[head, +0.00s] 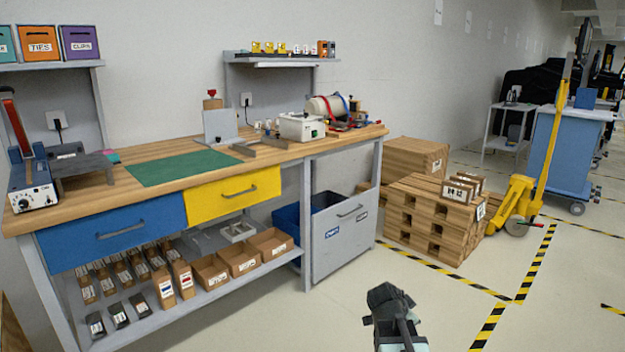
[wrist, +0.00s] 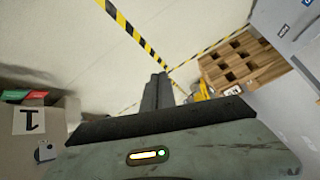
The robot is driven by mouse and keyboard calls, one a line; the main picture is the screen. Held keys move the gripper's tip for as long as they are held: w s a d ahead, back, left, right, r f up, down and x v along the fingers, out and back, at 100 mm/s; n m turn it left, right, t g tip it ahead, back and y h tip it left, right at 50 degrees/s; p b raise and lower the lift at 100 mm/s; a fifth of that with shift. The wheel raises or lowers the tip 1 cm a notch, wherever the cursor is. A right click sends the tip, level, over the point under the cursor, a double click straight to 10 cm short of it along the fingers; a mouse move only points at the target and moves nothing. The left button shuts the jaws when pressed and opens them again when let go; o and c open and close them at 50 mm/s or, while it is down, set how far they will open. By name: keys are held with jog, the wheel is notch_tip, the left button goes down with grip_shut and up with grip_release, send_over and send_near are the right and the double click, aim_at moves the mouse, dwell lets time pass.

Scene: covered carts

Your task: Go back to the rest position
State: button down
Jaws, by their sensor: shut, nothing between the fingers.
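My gripper (head: 390,301) shows at the bottom of the head view, right of the middle, in front of the bare floor. In the wrist view my gripper (wrist: 161,78) points out over the floor with its dark fingers together. Nothing is held between them. It is apart from the workbench (head: 150,190) and touches nothing that I can see.
The workbench has a blue drawer (head: 115,233), a yellow drawer (head: 234,196) and a grey bin front (head: 343,230). Stacked wooden pallets (head: 432,222) and a yellow pallet truck (head: 515,198) stand beyond. A box marked 1 (wrist: 45,125) is at left in the wrist view. Striped floor between is clear.

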jog(key=s+a+f+n+g+y, duration=0.3)
jog(key=s+a+n, duration=0.4)
jog(key=a, duration=0.2)
jog(key=s+a+f+n+g+y, duration=0.35)
jog(key=s+a+n, duration=0.3)
jog(key=a, duration=0.25)
notch_tip(320, 180, up, 36)
jog(key=p, duration=3.6)
jog(key=shift+w+n+t, duration=0.2)
jog(key=shift+n+t, duration=0.15)
jog(key=shift+t, duration=0.1)
